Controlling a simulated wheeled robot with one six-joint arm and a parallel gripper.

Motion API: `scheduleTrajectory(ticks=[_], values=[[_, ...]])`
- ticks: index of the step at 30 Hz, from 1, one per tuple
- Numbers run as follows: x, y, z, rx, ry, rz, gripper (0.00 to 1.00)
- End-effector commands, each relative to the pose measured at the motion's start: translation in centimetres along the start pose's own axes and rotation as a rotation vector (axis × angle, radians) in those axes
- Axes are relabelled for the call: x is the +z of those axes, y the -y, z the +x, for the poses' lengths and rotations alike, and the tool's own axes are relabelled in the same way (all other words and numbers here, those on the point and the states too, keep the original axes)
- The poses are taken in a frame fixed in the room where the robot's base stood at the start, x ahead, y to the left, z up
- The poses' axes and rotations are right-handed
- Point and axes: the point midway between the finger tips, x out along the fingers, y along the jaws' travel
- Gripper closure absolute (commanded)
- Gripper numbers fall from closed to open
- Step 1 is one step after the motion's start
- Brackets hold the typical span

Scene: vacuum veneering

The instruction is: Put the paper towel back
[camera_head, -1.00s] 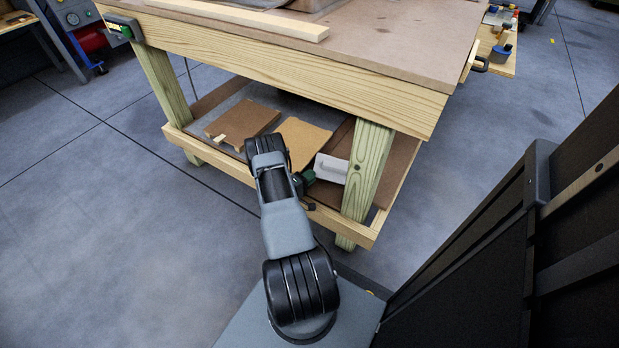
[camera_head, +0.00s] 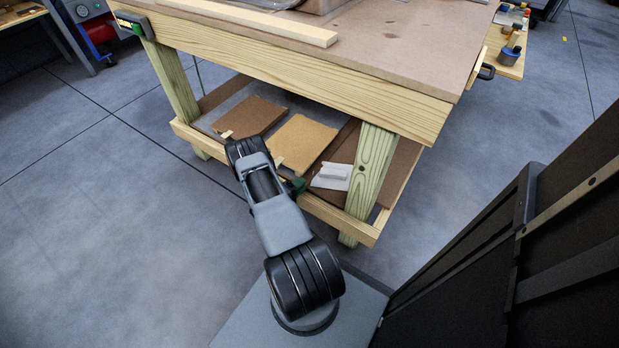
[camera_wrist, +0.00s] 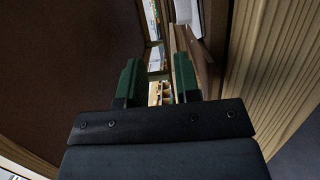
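A white piece that looks like the paper towel (camera_head: 332,176) lies on the lower shelf of the workbench, just left of the right front leg. It has a small raised ridge on top. Something white, probably the same piece, shows at the top of the wrist view (camera_wrist: 185,12). My gripper (camera_head: 297,186) is at the shelf's front edge, left of the white piece and apart from it. In the wrist view its two green fingers (camera_wrist: 157,75) stand apart with nothing held between them. My forearm hides part of the shelf's front rail.
The lower shelf (camera_head: 228,104) also holds brown boards (camera_head: 255,117) and a tan board (camera_head: 303,142). The wooden leg (camera_head: 371,165) stands close right of the white piece. The bench top (camera_head: 400,45) overhangs the shelf. Open floor (camera_head: 90,240) lies to the left.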

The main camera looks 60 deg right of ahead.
Motion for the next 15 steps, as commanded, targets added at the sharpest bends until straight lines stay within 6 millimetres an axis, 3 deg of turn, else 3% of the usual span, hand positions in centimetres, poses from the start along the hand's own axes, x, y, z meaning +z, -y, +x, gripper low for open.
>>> scheduleTrajectory(ticks=[6,15], values=[[0.0,-0.1,-2.9,0.001,-0.001,-0.001,0.7],[0.0,-0.1,-4.0,0.003,0.002,0.0,0.7]])
